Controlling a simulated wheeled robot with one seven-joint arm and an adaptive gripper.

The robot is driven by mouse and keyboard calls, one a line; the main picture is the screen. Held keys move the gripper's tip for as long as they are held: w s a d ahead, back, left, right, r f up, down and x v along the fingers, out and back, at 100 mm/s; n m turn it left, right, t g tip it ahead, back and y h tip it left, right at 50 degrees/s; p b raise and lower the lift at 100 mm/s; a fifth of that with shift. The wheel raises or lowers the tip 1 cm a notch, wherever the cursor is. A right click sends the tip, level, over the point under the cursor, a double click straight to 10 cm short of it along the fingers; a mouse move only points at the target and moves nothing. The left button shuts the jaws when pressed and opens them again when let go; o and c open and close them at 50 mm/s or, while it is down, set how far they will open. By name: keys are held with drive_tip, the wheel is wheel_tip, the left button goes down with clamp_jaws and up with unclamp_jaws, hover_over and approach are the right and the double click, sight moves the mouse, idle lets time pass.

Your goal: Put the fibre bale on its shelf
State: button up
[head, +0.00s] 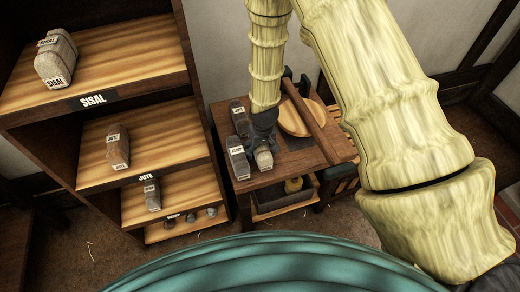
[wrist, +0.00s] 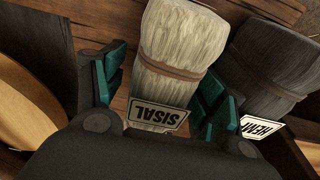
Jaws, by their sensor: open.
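A pale fibre bale labelled SISAL (wrist: 180,50) lies on a small wooden table (head: 262,181); it also shows in the head view (head: 264,159). My gripper (head: 263,143) is low over the table, right at this bale. In the wrist view my gripper (wrist: 163,88) is open, with one green-padded finger on each side of the bale. I cannot tell whether the pads touch it. The shelf labelled SISAL (head: 120,62) is the top one of the rack at the left and holds a pale SISAL bale (head: 56,60) at its left end.
A dark bale labelled HEMP (head: 237,160) stands close beside the pale bale; another dark bale (head: 238,113) is behind it. A round wooden disc (head: 298,118) and a beam (head: 312,120) lie at the right. The JUTE shelf (head: 160,142) holds a bale. The SISAL shelf's right part is bare.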

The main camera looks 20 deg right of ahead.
sight(262, 153)
wheel_tip(262, 153, up, 11)
drive_tip(key=s+b, duration=0.1)
drive_tip(key=shift+s+r, duration=0.15)
drive_tip(key=shift+s, duration=0.2)
